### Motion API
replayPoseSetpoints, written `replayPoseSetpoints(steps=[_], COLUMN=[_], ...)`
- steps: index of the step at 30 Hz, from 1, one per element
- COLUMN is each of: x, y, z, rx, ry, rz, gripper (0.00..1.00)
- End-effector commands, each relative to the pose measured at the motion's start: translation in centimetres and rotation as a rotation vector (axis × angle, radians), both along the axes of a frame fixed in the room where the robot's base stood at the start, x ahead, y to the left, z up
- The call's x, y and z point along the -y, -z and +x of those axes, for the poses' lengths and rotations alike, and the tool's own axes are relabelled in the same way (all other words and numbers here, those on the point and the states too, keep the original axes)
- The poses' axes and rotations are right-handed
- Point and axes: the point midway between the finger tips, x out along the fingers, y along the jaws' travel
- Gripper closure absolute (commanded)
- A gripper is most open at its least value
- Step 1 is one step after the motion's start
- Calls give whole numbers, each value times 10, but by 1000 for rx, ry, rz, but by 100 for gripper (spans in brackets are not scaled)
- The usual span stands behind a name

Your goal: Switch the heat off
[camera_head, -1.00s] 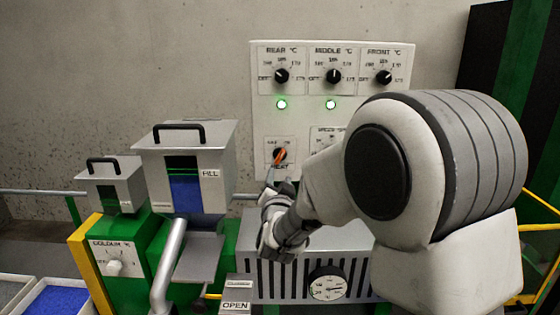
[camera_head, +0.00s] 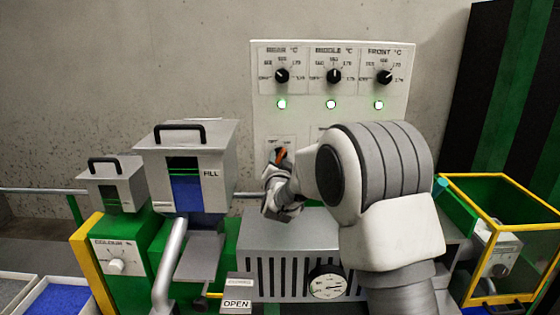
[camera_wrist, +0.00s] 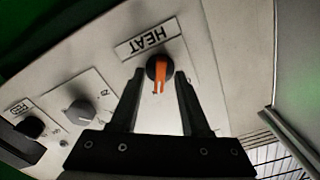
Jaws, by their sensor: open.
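The heat switch (camera_wrist: 158,70) is a black round knob with an orange pointer, under an upside-down HEAT label (camera_wrist: 147,42) in the wrist view. In the head view the orange pointer (camera_head: 280,154) shows just above my wrist. My gripper (camera_wrist: 158,76) is open, its two fingers on either side of the knob. The fingertips reach about level with the knob; I cannot tell whether they touch it. In the head view my arm hides the lower part of the white control panel (camera_head: 262,110).
Three heater dials, including the rear dial (camera_head: 282,76), sit above green lamps (camera_head: 331,104). A grey knob (camera_wrist: 82,112) and a black knob (camera_wrist: 30,127) lie left of the switch in the wrist view. A hopper (camera_head: 190,150) stands left of my arm.

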Motion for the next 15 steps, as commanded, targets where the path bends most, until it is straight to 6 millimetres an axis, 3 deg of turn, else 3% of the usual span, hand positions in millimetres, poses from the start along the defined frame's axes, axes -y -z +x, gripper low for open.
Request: replayPoseSetpoints(steps=[2, 10, 15], x=[0, 0, 0], y=[0, 0, 0], z=[0, 0, 0], rx=[0, 0, 0], ry=[0, 0, 0], rz=[0, 0, 0], gripper=[54, 100, 100])
